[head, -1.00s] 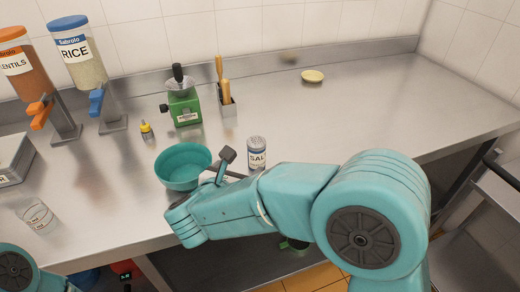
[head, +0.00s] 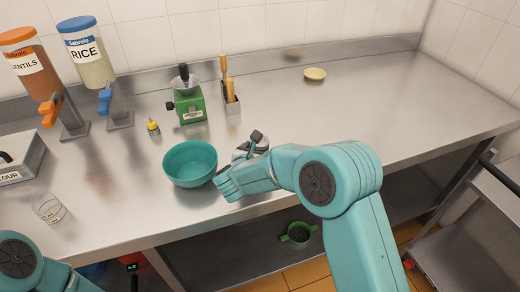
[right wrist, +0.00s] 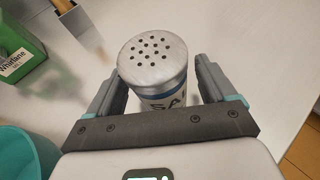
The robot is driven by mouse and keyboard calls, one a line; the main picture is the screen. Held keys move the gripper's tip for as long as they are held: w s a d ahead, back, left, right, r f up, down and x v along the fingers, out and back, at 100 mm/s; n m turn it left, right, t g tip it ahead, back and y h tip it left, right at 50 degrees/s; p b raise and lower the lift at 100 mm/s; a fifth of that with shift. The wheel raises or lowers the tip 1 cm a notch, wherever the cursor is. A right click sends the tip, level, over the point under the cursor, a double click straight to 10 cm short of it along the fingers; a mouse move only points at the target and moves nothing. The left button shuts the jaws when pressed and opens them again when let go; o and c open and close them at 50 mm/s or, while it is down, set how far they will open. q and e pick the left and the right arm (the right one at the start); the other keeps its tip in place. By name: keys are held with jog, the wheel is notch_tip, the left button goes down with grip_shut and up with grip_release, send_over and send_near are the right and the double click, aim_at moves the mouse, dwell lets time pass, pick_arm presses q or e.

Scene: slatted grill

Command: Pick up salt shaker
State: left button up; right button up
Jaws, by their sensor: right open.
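The salt shaker (right wrist: 153,65) has a silver lid with holes and a white and blue label. In the right wrist view it stands between the two dark fingers of my right gripper (right wrist: 155,88), which is open, with a finger on either side. The label is partly hidden by the gripper's body. In the head view my right gripper (head: 252,143) is over the shaker's place on the counter and mostly hides it. Only part of my left arm shows at the lower left; its gripper is out of view.
A teal bowl (head: 190,164) stands close to the left of my right gripper. A green grinder (head: 187,104) and a utensil holder (head: 231,103) are behind. The counter's right side (head: 400,110) is mostly clear.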

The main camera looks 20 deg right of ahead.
jog(key=c, duration=1.1)
notch_tip(320, 180, up, 20)
jog(key=shift+r+b, duration=0.1)
jog(key=shift+b, duration=0.25)
notch_tip(320, 180, up, 7)
jog(key=p, duration=0.5)
